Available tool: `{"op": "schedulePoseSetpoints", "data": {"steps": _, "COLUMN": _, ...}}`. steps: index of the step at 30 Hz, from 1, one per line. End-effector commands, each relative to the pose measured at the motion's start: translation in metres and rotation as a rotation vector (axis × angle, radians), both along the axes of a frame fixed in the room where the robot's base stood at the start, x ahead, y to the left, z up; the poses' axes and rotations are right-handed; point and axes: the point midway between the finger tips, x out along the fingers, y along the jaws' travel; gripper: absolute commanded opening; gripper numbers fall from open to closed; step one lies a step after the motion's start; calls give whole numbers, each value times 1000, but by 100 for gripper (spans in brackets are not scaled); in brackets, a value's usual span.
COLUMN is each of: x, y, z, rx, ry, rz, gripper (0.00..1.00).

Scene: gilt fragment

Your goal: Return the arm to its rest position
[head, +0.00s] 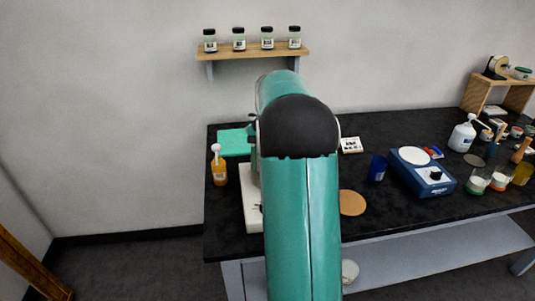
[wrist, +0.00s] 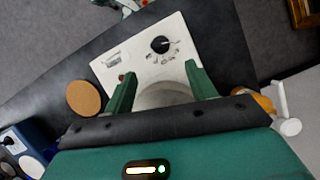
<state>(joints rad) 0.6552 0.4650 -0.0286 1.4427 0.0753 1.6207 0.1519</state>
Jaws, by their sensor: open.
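My arm, teal with a black joint, rises through the middle of the head view and hides part of the bench. My gripper (wrist: 162,90) shows in the wrist view with its two teal fingers apart and nothing seen between them but the device below. That device is a white unit (wrist: 140,50) with a black knob and a pale round part, lying under and beyond the fingers. In the head view only a strip of the white unit (head: 250,200) shows at the left of my arm; my gripper is hidden there.
The black bench (head: 385,215) carries an orange bottle (head: 219,170), a cork disc (head: 352,203), a blue cup (head: 377,168), a blue hotplate (head: 422,173) and a white bottle (head: 462,135). A wall shelf (head: 252,51) with several jars is behind my arm. Open floor lies left.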

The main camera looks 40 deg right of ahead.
Motion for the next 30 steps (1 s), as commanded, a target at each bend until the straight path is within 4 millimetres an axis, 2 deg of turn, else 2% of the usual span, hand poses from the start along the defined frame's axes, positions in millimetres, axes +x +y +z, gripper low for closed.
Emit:
{"op": "schedulePoseSetpoints", "data": {"steps": 3, "x": 5, "y": -5, "z": 15, "rx": -1, "ry": -2, "rz": 1, "gripper": 56}}
{"op": "schedulePoseSetpoints", "data": {"steps": 7, "x": 7, "y": -7, "z": 23, "rx": 0, "ry": -1, "rz": 1, "gripper": 56}}
{"op": "schedulePoseSetpoints", "data": {"steps": 24, "x": 7, "y": -7, "z": 25, "rx": -1, "ry": -1, "rz": 0, "gripper": 56}}
{"op": "schedulePoseSetpoints", "data": {"steps": 27, "x": 7, "y": -1, "z": 28, "rx": -8, "ry": -9, "rz": 12, "gripper": 56}}
{"op": "schedulePoseSetpoints", "data": {"steps": 30, "x": 8, "y": 18, "z": 39, "rx": -31, "ry": -42, "rz": 47, "gripper": 56}}
